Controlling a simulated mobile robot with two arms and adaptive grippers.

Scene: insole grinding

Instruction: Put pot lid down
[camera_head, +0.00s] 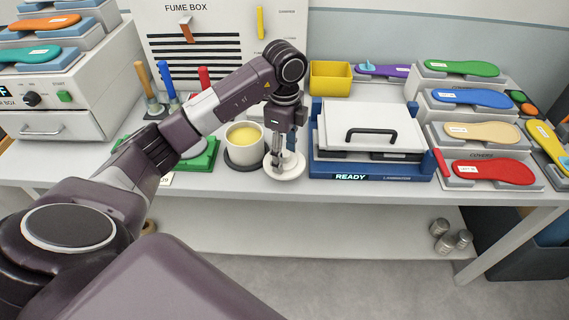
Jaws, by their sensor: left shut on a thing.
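The pot lid (288,170) is a round white disc near the front edge of the table, just right of the pot. My left gripper (277,160) points down over it and is shut on it, seemingly on its top knob, which the fingers hide. The lid looks level; I cannot tell whether it touches the table. The open pot (244,156) is white with yellow contents and stands on a dark round base. My right gripper is not in view.
A blue press (372,170) marked READY stands close on the right. A green holder (203,155) and upright tools with coloured handles (167,82) are on the left. A yellow bin (330,78) and coloured insoles (494,172) on stepped stands are farther back and right.

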